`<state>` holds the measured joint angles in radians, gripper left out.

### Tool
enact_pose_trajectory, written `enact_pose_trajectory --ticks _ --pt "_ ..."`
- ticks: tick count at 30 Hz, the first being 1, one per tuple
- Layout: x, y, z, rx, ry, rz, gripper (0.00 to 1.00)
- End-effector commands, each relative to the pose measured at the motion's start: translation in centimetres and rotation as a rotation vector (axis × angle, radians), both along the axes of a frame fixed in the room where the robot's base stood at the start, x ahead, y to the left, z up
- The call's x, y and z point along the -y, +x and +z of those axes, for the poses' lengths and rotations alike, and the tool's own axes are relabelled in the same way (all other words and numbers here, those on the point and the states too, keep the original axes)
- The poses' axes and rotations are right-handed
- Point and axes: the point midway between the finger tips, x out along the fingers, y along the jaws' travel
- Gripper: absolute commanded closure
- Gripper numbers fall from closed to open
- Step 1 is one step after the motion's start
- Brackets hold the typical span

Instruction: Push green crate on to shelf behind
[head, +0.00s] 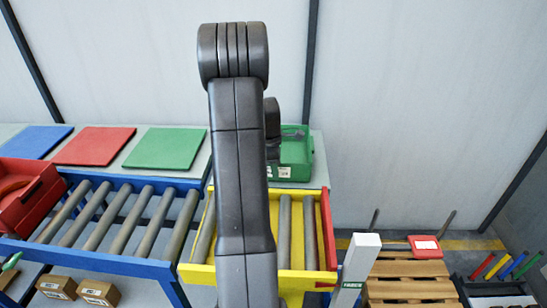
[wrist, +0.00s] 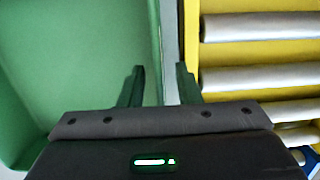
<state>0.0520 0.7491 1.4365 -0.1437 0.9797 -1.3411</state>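The green crate (head: 297,152) sits behind the yellow roller conveyor (head: 325,215), over the grey shelf surface (head: 200,165). My arm hides its left part in the head view. In the wrist view the crate (wrist: 70,60) fills the left side, and its inside looks empty. My gripper (wrist: 160,70) is open, its two dark fingers apart at the crate's edge beside the yellow conveyor frame (wrist: 191,30). The crate's wall seems to run between the fingers; I cannot tell whether they touch it. The fingertips are hidden in the head view.
Blue, red and green flat panels (head: 165,148) lie on the shelf to the left. A blue roller conveyor (head: 110,215) with a red crate (head: 25,200) stands before them. A grey post (head: 355,270) and wooden pallets (head: 410,275) are at right. A wall closes the back.

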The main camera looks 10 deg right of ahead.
Motion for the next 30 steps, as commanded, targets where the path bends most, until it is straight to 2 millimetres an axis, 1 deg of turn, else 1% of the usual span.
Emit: enact_pose_trajectory --ticks 1,6,15,17,18,20,30 --pt "0.1 0.0 -0.7 -0.001 0.0 0.0 0.7" --pt "0.2 0.0 -1.6 0.001 0.0 0.0 0.7" --pt "0.2 0.0 -1.8 0.001 0.0 0.0 0.7" --pt "0.2 0.0 -1.8 0.001 0.0 0.0 0.81" --pt "0.2 0.0 -1.8 0.001 0.0 0.0 0.89" --pt "0.2 0.0 -1.8 0.001 0.0 0.0 1.0" --pt "0.2 0.1 -1.7 0.003 -0.001 0.0 1.0"
